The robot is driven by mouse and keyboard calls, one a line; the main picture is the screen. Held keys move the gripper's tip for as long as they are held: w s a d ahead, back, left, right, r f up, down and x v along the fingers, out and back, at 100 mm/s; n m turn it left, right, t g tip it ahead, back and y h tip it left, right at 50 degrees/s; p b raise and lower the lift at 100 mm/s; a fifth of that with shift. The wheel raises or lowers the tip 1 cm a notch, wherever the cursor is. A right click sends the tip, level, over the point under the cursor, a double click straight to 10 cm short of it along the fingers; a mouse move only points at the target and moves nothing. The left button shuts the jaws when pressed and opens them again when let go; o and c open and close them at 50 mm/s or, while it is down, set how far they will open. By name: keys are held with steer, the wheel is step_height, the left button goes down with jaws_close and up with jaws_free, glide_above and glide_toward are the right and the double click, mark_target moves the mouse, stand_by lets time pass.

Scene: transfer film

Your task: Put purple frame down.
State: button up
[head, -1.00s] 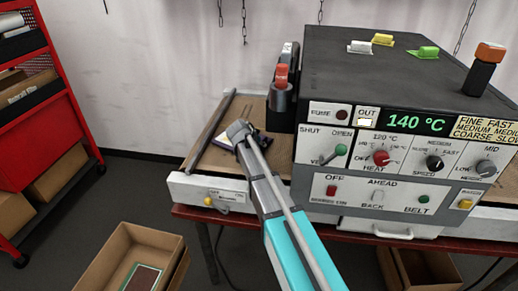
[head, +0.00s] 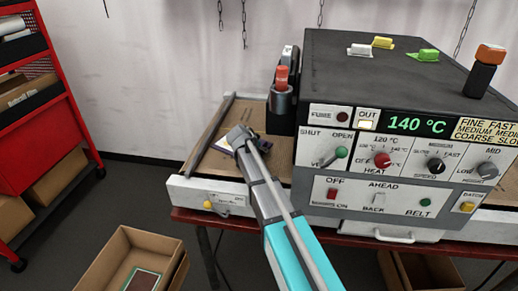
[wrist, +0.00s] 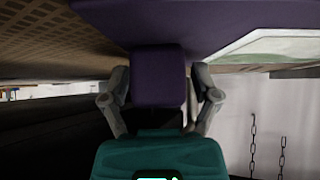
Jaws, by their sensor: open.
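The purple frame (wrist: 215,18) fills the top of the wrist view, with a pale green-white panel at its right. Its purple tab (wrist: 158,85) stands between the two fingers of my gripper (wrist: 165,72). The fingers are open, with a small gap at each side of the tab. In the head view my gripper (head: 239,135) is low over the brown mesh belt at the left of the machine. It hides most of the frame; only small bits of it (head: 224,145) show around the gripper.
The grey machine (head: 392,85) with its 140 °C display stands right of my gripper. A dark holder (head: 281,108) with an orange top is close behind. The brown belt (head: 279,157) has bare room around the gripper. An open cardboard box (head: 120,265) stands on the floor at lower left.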

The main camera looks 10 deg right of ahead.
steer(key=shift+r, duration=0.1)
steer(key=shift+p+v, duration=0.8)
steer(key=shift+v, duration=0.05)
steer(key=p+v, duration=0.6)
steer(key=v, duration=0.3)
steer(key=shift+r, duration=0.1)
steer(key=shift+s+a+r+p, duration=0.3)
steer(key=shift+s+r+p, duration=0.1)
steer(key=shift+p, duration=0.2)
steer(key=shift+o, duration=0.5)
steer(key=shift+s+a+r+p, duration=0.3)
steer(key=shift+s+r+p, duration=0.1)
steer(key=shift+s, duration=0.25)
steer(key=shift+f, duration=0.15)
